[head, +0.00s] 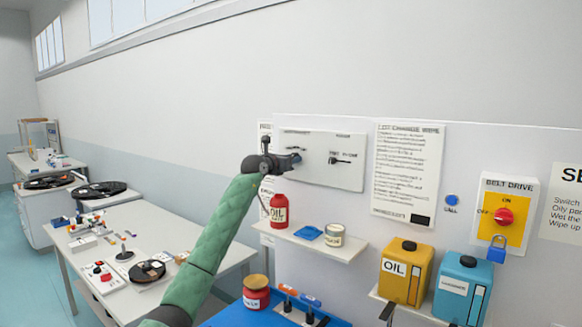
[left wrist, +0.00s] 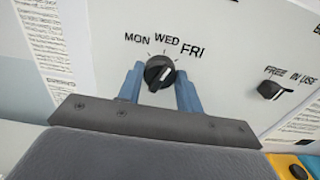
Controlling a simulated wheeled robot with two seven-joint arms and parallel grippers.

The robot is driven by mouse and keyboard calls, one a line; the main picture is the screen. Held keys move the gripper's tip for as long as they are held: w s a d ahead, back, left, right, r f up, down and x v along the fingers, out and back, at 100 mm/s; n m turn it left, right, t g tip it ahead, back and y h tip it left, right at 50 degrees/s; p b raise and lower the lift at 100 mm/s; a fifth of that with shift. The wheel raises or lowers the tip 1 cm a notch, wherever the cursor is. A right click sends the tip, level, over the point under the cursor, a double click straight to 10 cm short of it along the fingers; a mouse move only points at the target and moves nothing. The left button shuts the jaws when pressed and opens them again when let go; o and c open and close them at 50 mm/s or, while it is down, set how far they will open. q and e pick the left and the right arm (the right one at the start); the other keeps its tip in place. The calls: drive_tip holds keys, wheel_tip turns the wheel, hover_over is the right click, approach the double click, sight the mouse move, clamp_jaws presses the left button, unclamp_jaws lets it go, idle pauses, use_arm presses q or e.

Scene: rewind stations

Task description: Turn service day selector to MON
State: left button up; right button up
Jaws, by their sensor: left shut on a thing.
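The day selector is a black round knob (left wrist: 159,73) on a pale panel (head: 322,175), under the printed words MON, WED and FRI. My left gripper (left wrist: 160,80) is shut on the knob, with one blue finger on each side. In the head view the left gripper (head: 292,160) reaches the panel's left part and hides the selector. A dark part (head: 388,311) at the bottom edge may belong to my right gripper; its jaws cannot be made out.
A second black switch (left wrist: 274,89), marked FREE and IN USE, sits to the right. Below the panel a shelf (head: 295,238) holds a red oil bottle (head: 278,211) and a tin (head: 333,235). Yellow (head: 405,272) and blue (head: 462,290) containers stand lower right.

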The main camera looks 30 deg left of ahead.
use_arm(q)
drive_tip(key=n+b, duration=0.3)
drive_tip(key=n, duration=0.9)
drive_tip(key=shift+n, duration=0.4)
use_arm(e)
drive_tip(key=w+a+r, duration=0.2)
drive_tip(key=w+r, duration=0.3)
drive_tip(key=w, duration=0.1)
drive_tip(key=shift+a, duration=0.4)
drive_tip(key=shift+s+f, duration=0.1)
use_arm(q)
drive_tip(key=o, duration=1)
drive_tip(key=shift+a, duration=0.1)
use_arm(e)
drive_tip(key=shift+a, duration=0.1)
